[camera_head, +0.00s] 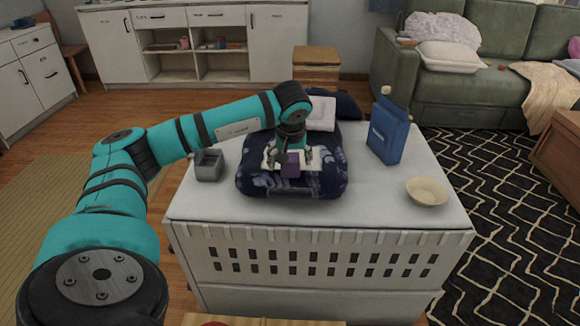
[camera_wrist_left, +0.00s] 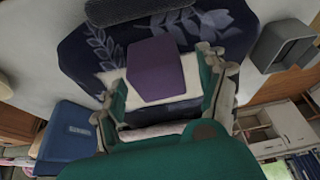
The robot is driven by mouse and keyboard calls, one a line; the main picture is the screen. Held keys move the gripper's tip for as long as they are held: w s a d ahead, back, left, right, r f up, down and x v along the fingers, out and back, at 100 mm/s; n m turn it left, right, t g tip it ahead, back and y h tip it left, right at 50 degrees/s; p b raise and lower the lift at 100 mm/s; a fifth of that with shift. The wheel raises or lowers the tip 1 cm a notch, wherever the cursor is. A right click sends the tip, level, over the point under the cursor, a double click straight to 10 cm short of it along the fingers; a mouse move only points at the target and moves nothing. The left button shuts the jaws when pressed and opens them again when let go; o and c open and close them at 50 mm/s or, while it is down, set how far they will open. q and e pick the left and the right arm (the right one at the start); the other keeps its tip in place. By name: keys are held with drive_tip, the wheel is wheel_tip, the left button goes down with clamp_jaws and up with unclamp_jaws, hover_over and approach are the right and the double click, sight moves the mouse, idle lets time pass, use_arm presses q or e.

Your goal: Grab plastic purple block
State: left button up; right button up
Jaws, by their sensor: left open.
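The purple block (camera_head: 291,165) is on a dark blue bag with a leaf pattern (camera_head: 259,180), on top of the white crate. My left gripper (camera_head: 292,158) is over the bag at the block. In the left wrist view the purple block (camera_wrist_left: 155,70) shows between the two spread fingers of my left gripper (camera_wrist_left: 163,92), near their tips. The fingers are open, and I cannot tell whether they touch the block. A white patch shows under and around the block. My right gripper is not in view.
The white crate (camera_head: 330,240) also bears a small grey box (camera_head: 209,165) at left, a blue box (camera_head: 389,132) at right and a cream bowl (camera_head: 427,191) at front right. A green sofa (camera_head: 470,85) stands behind. The crate top's front is clear.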

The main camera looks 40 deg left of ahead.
use_arm(q)
drive_tip(key=shift+f, duration=0.1)
drive_tip(key=c, duration=1.3)
drive_tip(key=shift+o, duration=0.2)
